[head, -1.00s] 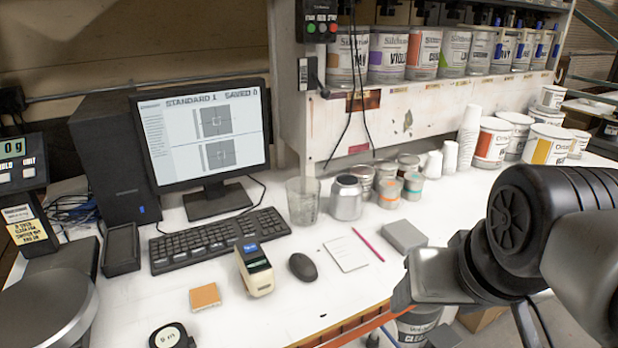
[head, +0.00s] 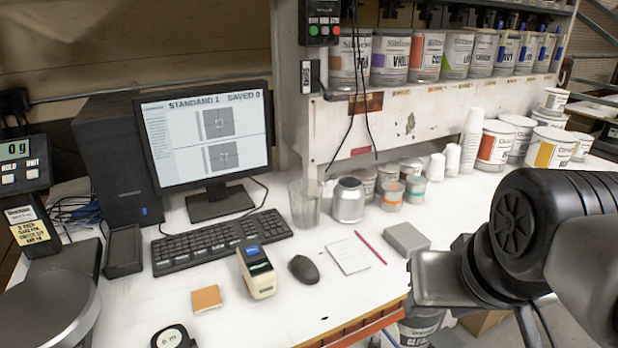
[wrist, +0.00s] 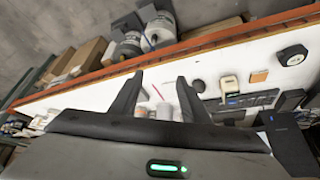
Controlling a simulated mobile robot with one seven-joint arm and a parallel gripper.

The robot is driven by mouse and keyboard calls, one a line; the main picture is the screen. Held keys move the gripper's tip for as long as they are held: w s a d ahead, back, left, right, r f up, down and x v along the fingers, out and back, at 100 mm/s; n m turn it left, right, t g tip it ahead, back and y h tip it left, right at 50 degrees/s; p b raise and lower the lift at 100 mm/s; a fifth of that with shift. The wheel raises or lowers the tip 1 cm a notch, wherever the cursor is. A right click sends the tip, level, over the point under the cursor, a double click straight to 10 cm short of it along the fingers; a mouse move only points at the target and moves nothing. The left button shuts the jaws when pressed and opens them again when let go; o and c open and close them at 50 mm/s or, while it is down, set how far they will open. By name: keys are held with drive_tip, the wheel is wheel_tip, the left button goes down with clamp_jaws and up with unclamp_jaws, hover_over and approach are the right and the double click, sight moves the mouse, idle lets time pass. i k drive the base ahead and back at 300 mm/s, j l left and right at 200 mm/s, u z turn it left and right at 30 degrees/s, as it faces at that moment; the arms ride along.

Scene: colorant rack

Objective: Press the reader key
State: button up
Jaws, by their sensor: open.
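The reader (head: 257,272) is a small cream handheld unit with a dark top and a blue-lit screen. It stands on the white bench in front of the keyboard, left of the mouse. In the wrist view the reader (wrist: 230,85) lies right of my fingers, well apart from them. Its key is too small to make out. My gripper (wrist: 160,77) is open, with two dark fingers spread and nothing between them. In the head view my arm is at the lower right, and the fingers are mostly hidden there. The monitor (head: 205,135) reads "STANDARD 1 SAVED 0".
An orange tile (head: 206,299), mouse (head: 304,269), keyboard (head: 221,241), note sheet (head: 348,255) and grey block (head: 406,238) lie around the reader. A glass (head: 304,202) and several small cans stand behind. The bench edge (head: 365,324) has an orange rail. Bench around the reader is partly clear.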

sight(253, 250)
drive_tip(key=i+j+u, duration=0.1)
drive_tip(key=u, duration=0.95)
